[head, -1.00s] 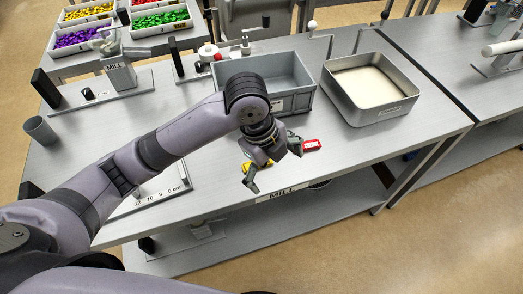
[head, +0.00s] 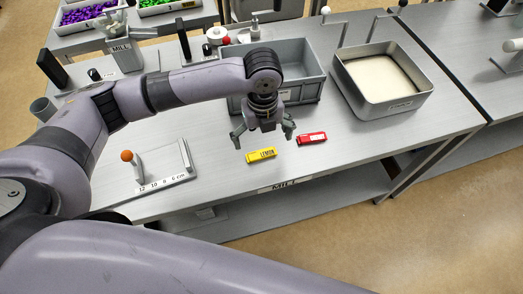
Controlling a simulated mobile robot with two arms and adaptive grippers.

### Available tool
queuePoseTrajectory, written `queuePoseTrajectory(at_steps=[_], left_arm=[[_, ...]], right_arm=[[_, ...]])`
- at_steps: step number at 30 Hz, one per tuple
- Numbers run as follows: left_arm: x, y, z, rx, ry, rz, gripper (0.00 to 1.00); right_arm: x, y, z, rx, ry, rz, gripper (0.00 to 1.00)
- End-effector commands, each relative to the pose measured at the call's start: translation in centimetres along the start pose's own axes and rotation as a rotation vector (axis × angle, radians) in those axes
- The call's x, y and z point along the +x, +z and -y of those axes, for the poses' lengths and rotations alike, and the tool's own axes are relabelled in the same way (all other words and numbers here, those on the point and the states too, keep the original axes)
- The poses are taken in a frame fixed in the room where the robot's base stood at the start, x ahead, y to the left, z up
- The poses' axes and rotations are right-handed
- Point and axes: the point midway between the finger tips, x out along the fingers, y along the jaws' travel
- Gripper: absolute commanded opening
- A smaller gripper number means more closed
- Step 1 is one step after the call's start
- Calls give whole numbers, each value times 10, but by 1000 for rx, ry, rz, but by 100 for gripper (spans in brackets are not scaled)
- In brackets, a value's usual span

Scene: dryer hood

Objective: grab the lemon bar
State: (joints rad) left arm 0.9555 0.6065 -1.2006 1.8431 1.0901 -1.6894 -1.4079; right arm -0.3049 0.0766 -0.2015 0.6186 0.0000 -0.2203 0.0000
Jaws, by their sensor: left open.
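The lemon bar is a small yellow block (head: 261,155) with dark lettering, lying on the grey table near its front edge. My left gripper (head: 263,134) is open and empty, with its fingers pointing down and spread. In the picture it shows just above and behind the yellow bar, apart from it. The bar is in full view. My right gripper is not in view.
A red bar (head: 312,138) lies close by on the right of the yellow one. A grey bin (head: 305,92) stands behind my gripper. A metal tray (head: 412,104) with pale contents is at the right. A ruler stand (head: 163,182) with an orange ball is at the left.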

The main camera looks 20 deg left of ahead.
Motion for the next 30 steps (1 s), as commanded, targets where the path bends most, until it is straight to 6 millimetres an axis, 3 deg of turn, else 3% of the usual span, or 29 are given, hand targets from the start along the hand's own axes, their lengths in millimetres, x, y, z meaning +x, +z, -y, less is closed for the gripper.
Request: queuePoseTrajectory(at_steps=[10,18,26,30], left_arm=[[29,0,-1,-1,2,-2,98],[67,0,-1,0,-1,-1,98],[72,0,-1,1,-1,1,98],[72,0,-1,1,-1,1,90]], right_arm=[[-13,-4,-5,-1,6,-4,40],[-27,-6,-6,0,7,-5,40],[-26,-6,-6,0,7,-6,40],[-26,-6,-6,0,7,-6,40]])
